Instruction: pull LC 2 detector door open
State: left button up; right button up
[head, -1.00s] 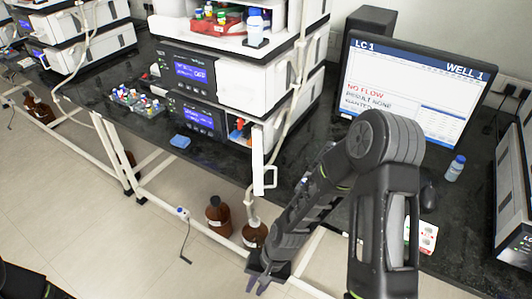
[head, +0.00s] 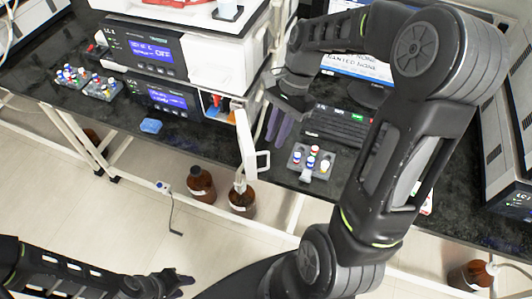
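The near instrument stack (head: 190,50) stands left of centre; its number is too small to read surely.
A vial rack (head: 297,163), a keyboard (head: 338,127) and a monitor (head: 350,65) are right of the door. Another stack (head: 510,195) is at the right edge. A blue sponge (head: 150,126) lies on the bench front. Brown bottles (head: 201,185) stand below.

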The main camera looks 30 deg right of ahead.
aim_at(268, 166)
jog(key=shift+f, duration=0.1)
jog(key=x, duration=0.7)
jog(key=shift+a+f+p, duration=0.25)
jog(key=shift+f+p, duration=0.05)
jog(key=shift+p, duration=0.1)
jog(key=shift+c, duration=0.6)
grip_shut()
dwell(0.5)
